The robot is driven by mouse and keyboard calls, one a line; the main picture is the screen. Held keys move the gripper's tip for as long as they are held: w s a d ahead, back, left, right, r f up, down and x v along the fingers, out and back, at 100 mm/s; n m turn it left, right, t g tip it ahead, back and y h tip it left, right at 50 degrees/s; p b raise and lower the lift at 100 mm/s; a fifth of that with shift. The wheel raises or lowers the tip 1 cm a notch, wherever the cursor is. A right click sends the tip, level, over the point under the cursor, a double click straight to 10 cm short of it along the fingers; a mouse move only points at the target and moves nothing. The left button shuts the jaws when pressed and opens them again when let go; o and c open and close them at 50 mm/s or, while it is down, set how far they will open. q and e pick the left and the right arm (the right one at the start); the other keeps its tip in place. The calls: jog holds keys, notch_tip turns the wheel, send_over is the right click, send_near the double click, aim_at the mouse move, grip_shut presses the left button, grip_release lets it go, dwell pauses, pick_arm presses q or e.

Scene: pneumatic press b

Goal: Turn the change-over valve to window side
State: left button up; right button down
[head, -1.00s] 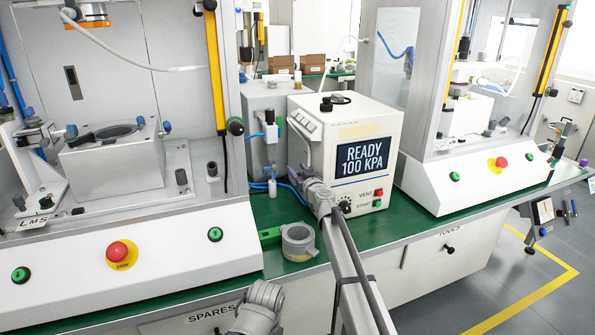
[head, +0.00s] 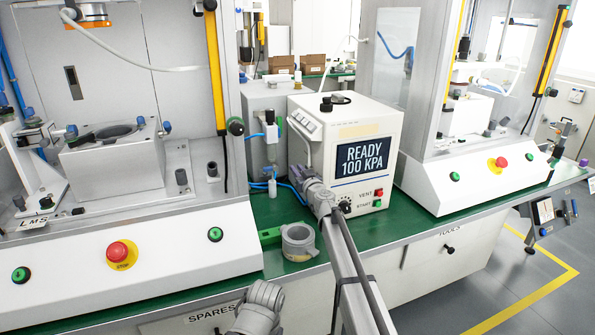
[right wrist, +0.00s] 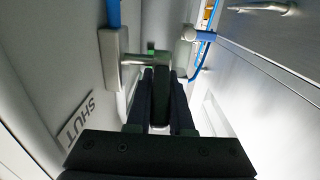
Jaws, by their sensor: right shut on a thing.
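In the right wrist view a valve with a metal body (right wrist: 112,60) and a short cross stem (right wrist: 134,61) sits ahead of my right gripper (right wrist: 160,82). Its two dark fingers are shut on a dark lever (right wrist: 160,104) that lies between them and points back toward the wrist. A small green piece shows just beyond the stem. In the head view my right gripper (head: 298,172) reaches in at the left side of the cream tester (head: 352,125), and hides the lever there. My left gripper is not in view.
Blue tubes (right wrist: 203,55) run near the valve. White press stations flank the tester.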

jog(key=shift+w+r+g+p, duration=0.2)
jog(key=shift+g+p, duration=0.3)
jog(key=shift+p, duration=0.75)
jog(key=g+p, duration=0.1)
jog(key=p, duration=0.1)
jog(key=g+h+p, duration=0.1)
jog(key=p, duration=0.1)
jog(key=shift+w+a+r, duration=0.1)
jog(key=shift+w, duration=0.15)
jog(key=g+p, duration=0.1)
jog(key=p, duration=0.1)
jog(key=g+p, duration=0.1)
jog(key=p, duration=0.1)
jog(key=shift+w+a+h, duration=0.1)
jog(key=shift+w+h, duration=0.2)
jog(key=shift+h, duration=0.1)
jog(key=shift+w+f+g+p, duration=0.1)
jog(key=shift+f+g+p, duration=0.25)
jog(key=shift+g+p, duration=0.6)
jog(key=c, duration=0.8)
grip_release()
